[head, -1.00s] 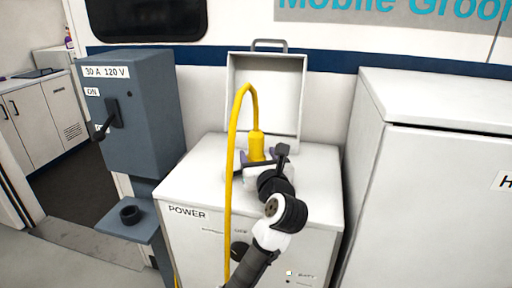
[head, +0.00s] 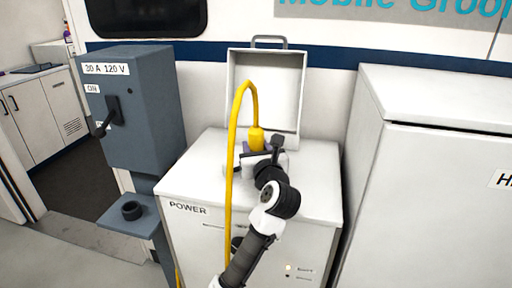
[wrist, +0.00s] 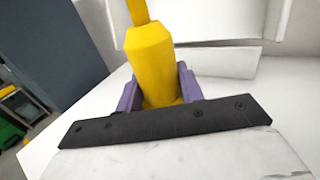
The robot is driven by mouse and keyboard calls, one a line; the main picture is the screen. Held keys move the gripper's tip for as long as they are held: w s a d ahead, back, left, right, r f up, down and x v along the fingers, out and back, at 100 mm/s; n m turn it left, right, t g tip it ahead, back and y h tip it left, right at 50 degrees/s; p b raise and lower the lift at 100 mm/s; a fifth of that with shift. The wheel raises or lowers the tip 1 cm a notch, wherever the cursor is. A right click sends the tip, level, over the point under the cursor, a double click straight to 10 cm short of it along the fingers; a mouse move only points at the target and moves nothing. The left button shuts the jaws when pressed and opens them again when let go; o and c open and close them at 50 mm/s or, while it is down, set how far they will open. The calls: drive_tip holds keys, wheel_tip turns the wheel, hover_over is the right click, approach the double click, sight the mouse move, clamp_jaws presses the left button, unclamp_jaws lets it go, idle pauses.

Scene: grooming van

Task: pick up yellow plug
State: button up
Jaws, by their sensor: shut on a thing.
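The yellow plug (head: 257,139) stands upright over the top of the white POWER cabinet (head: 190,183), in front of its raised lid. Its yellow cable (head: 231,150) loops up from the plug and hangs down the cabinet's front. My gripper (head: 258,149) is at the plug's lower part, reaching in from the front. In the wrist view the plug (wrist: 150,62) sits between the two purple fingers (wrist: 158,90), which are shut on it. The plug's lower end is hidden behind the gripper body, so I cannot tell whether it touches the cabinet top.
A grey switch box (head: 142,105) labelled 30 A 120 V stands at the left, with a small shelf (head: 150,222) holding a black ring below. A large white cabinet (head: 430,190) stands close on the right. The raised lid (head: 283,90) is behind the plug.

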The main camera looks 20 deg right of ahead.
drive_tip(key=shift+r, duration=0.1)
wheel_tip(320, 180, up, 20)
drive_tip(key=shift+b, duration=0.45)
idle(0.4)
